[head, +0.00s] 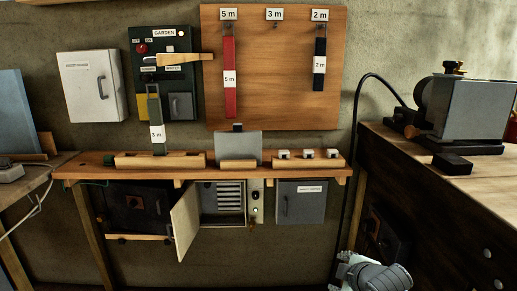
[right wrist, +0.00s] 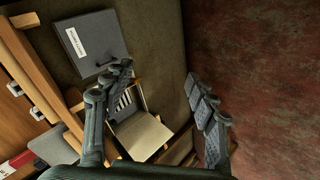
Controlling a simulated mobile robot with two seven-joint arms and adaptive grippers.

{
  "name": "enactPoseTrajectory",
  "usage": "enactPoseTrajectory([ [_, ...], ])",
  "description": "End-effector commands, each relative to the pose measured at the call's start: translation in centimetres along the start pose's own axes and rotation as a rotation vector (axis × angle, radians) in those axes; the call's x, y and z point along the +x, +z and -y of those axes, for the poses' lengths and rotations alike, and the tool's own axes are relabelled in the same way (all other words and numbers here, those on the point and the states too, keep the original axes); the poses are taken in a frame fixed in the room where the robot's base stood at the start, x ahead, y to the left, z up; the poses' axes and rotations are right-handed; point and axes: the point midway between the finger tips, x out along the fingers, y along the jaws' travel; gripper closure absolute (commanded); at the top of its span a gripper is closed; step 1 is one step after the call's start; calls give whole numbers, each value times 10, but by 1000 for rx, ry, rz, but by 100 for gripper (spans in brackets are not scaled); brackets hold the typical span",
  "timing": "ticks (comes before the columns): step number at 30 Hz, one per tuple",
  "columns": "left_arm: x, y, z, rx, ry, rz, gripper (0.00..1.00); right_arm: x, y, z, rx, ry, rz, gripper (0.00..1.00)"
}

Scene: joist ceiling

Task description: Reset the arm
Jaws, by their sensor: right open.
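My right gripper (right wrist: 160,95) is open in the right wrist view, its two dark fingers well apart with nothing between them. Behind the fingers are the open breaker box and its pale door (right wrist: 142,136). In the head view, a light grey part of my arm shows at the bottom right of centre; no fingers show there. The green GARDEN panel (head: 171,43) is on the wall, with a wooden lever (head: 185,59) pointing right. The open breaker box (head: 223,201) is under the shelf, its door (head: 185,221) swung out left. My left gripper is not in view.
The narrow wooden shelf (head: 80,172) carries blocks and a strap labelled 3 m. A board (head: 262,95) above holds hanging 5 m and 2 m straps. A closed grey box (head: 301,203) hangs under the shelf. A workbench (head: 480,190) with a machine stands right.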

Motion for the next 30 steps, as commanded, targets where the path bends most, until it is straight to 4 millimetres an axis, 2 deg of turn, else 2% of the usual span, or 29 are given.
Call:
enactPoseTrajectory([
  [1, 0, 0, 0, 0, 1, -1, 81, 6, 20, 40, 109, -53, 36, 42],
  [5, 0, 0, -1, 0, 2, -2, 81, 10, 71, 126, 383, -146, 149, 42],
  [6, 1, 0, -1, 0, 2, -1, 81, 8, 87, 153, 462, -169, 191, 42],
  [9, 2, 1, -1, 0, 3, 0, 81, -4, 125, 217, 645, -215, 300, 42],
  [12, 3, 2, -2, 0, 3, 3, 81, -20, 157, 270, 794, -241, 404, 42],
  [15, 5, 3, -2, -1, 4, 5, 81, -36, 181, 309, 900, -253, 489, 42],
  [18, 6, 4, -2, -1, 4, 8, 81, -48, 196, 332, 963, -255, 544, 42],
  [21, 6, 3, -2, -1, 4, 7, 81, -54, 202, 343, 992, -255, 568, 42],
  [30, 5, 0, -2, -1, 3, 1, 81, -54, 203, 344, 996, -255, 572, 42],
])
